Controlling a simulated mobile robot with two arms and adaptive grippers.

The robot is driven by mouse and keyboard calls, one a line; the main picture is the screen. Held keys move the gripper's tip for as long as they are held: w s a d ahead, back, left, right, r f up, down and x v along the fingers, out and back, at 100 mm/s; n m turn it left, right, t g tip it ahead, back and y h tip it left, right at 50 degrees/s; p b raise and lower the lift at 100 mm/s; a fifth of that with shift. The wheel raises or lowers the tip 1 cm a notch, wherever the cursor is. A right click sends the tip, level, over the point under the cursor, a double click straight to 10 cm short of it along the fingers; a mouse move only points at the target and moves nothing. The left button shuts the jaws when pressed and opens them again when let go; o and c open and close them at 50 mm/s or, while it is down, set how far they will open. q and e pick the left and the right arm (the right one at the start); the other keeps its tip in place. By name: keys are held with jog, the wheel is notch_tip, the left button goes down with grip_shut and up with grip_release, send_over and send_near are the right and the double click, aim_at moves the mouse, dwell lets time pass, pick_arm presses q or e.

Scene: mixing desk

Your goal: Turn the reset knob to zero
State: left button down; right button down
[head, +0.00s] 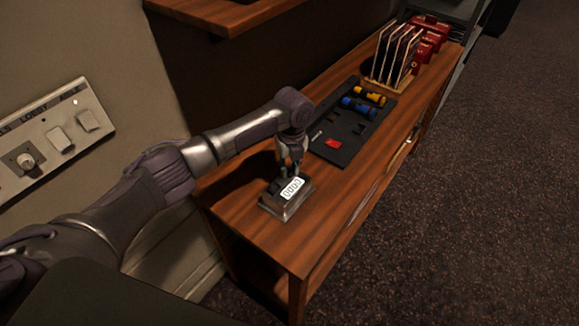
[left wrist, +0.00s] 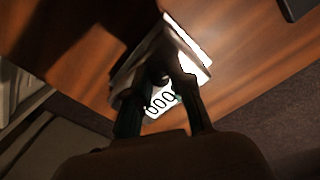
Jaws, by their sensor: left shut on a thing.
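A small grey counter box (head: 287,206) sits on the near end of the wooden desk. Its white display (head: 292,188) shows digits that look like zeros, and some of these zeros also show in the left wrist view (left wrist: 160,100). My left gripper (head: 288,172) reaches down onto the box from behind. In the left wrist view its two fingers (left wrist: 160,84) straddle a small dark part, apparently the reset knob, and are shut on it. The fingers hide most of the knob and part of the display. My right gripper is not in view.
A black tray (head: 345,153) with blue and yellow cylinders (head: 359,107) and a red piece (head: 333,143) lies beyond the box. A rack of upright plates (head: 395,55) and red items (head: 430,35) stand farther back. A wall switch panel (head: 50,140) is at left, a shelf (head: 225,15) above.

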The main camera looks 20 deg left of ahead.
pick_arm(q)
jog(key=shift+m, duration=0.3)
dwell(0.4)
jog(key=c, duration=1)
grip_release()
jog(key=shift+d, duration=0.1)
jog(key=shift+r, duration=0.1)
jog(key=r, duration=1.2)
jog(key=shift+w+d, duration=0.15)
jog(key=shift+d, duration=0.05)
